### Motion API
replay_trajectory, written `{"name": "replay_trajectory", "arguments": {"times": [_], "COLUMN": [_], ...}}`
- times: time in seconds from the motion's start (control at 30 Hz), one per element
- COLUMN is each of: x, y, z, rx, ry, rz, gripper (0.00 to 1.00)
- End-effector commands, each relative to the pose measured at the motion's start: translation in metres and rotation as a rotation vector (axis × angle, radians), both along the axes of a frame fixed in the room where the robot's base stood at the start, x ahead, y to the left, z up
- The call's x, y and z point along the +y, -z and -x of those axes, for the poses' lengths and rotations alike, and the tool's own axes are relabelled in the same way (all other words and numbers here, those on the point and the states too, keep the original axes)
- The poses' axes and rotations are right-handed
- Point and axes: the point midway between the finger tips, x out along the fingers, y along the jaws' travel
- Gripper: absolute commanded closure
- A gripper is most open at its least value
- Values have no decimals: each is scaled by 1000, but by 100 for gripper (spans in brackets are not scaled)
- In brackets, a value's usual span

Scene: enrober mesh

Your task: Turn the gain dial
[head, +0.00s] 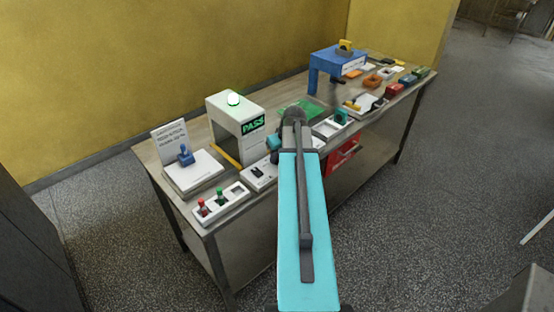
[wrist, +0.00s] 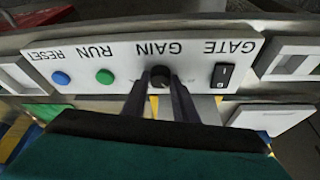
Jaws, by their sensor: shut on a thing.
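The gain dial (wrist: 160,72) is a small black knob on a white panel (wrist: 200,52), under the label GAIN, which reads upside down in the wrist view. My gripper (wrist: 160,88) has its two dark fingers on either side of the dial and is shut on it. The dial's pointer mark is too small to read. In the head view the white panel (head: 252,184) shows at the table's front edge, and my gripper and arm cover the dial there.
On the same panel are a black GATE switch (wrist: 222,76), a green RUN button (wrist: 105,76) and a blue RESET button (wrist: 61,78). A white arch with a PASS display (head: 232,118) stands behind. A blue stamp (head: 185,155) is at left, a blue stand (head: 335,60) at the far right.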

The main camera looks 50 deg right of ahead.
Motion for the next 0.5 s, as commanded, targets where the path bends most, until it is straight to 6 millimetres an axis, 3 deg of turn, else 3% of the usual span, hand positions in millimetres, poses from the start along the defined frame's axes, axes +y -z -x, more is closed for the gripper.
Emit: {"name": "replay_trajectory", "arguments": {"times": [0.5], "x": [4], "y": [1], "z": [-4], "rx": [-6], "ry": [349], "rz": [-1], "gripper": [96]}}
